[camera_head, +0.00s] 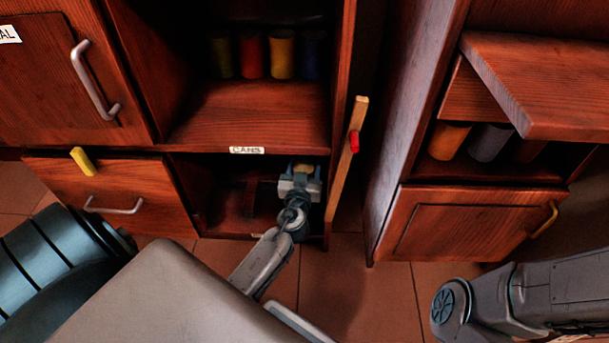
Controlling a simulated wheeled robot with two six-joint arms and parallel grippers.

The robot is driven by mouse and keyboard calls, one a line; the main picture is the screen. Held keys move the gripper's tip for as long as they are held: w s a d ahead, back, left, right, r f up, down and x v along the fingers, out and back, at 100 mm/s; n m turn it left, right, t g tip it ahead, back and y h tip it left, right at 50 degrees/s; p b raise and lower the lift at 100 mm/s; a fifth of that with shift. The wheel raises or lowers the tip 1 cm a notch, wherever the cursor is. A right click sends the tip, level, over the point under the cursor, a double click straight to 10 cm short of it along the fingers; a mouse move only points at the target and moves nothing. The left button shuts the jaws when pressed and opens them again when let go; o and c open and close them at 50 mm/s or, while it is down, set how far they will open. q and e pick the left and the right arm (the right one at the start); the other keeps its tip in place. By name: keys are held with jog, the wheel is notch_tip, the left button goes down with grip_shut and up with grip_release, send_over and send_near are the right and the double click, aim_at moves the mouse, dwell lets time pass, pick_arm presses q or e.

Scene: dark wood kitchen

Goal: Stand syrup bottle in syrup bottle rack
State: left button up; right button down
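My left gripper (300,182) reaches into the dark lower compartment (228,205) under the shelf labelled "CANS". A small tan-yellow object (303,167) shows at its fingertips; it may be the syrup bottle, but its shape is mostly hidden. I cannot tell whether the fingers are closed on it. Dark wooden parts show inside the compartment left of the gripper; I cannot tell whether they are the syrup bottle rack. Part of my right arm (530,295) shows at the lower right, but its gripper is out of view.
The shelf above holds green, red (252,56), yellow and blue cans. A narrow wooden panel with a red handle (354,142) stands right of the compartment. A drawer (112,195) is at left. The right cabinet (470,222) has a jutting board (550,85).

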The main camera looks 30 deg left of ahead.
pick_arm(q)
notch_tip(320, 180, down, 3)
jog(key=shift+f+b, duration=0.1)
jog(key=shift+b, duration=0.75)
jog(key=o, duration=1.3)
